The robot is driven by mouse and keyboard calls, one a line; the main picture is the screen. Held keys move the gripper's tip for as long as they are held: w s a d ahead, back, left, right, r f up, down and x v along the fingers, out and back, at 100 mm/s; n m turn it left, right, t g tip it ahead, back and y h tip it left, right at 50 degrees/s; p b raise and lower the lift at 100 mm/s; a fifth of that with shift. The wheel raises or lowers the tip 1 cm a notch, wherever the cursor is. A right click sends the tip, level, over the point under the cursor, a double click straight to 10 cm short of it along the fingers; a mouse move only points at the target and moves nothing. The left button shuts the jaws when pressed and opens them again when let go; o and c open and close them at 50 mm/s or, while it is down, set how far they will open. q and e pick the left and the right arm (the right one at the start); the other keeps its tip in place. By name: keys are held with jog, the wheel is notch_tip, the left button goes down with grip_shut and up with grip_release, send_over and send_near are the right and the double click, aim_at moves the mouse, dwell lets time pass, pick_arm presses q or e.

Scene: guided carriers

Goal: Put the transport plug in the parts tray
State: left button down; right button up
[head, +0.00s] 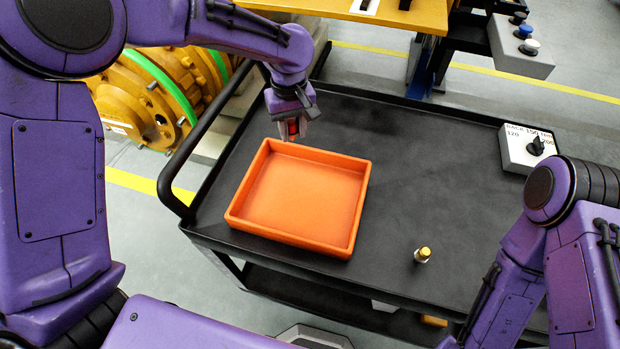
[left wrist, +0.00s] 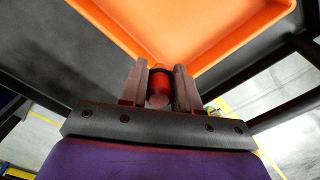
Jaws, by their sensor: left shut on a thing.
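The parts tray (head: 300,192) is a shallow orange tray on the black cart top in the head view, and it looks empty. My left gripper (head: 293,134) is just beyond its far wall, near the far left corner. The gripper is shut on a small red cylinder, which I take as the transport plug (head: 292,127). In the left wrist view the red plug (left wrist: 158,82) sits between the two fingers, in front of a corner of the orange tray (left wrist: 215,45). Most of the plug is hidden by the fingers. My right gripper is out of view.
A small yellow-topped fitting (head: 423,254) stands on the cart (head: 420,150), right of the tray. A labelled box with a black knob (head: 527,148) is at the cart's right. The cart's black handle (head: 180,170) runs along the left. The cart's middle is clear.

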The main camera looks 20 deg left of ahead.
pick_arm(q)
jog(key=s+d+f+p, duration=0.25)
jog(key=s+d, duration=0.25)
jog(key=s, duration=0.6)
jog(key=f, duration=0.2)
jog(key=s+d+f, duration=0.1)
jog(key=f, duration=0.3)
jog(key=shift+s+d+f, duration=0.25)
jog(key=shift+d+f, duration=0.05)
jog(key=shift+d, duration=0.05)
jog(key=shift+s+d+f, duration=0.1)
jog(key=shift+s+f, duration=0.2)
jog(key=shift+f, duration=0.35)
jog(key=shift+s+f, duration=0.25)
jog(key=shift+f, duration=0.35)
jog(key=shift+s+f, duration=0.15)
jog(key=shift+f, duration=0.05)
jog(key=shift+w+f, duration=0.2)
jog(key=shift+w, duration=0.05)
jog(key=c, duration=0.8)
grip_release()
jog(key=shift+s, duration=0.15)
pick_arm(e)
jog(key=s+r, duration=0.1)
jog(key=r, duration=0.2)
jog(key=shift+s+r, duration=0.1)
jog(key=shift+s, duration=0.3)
pick_arm(q)
jog(key=shift+r, duration=0.15)
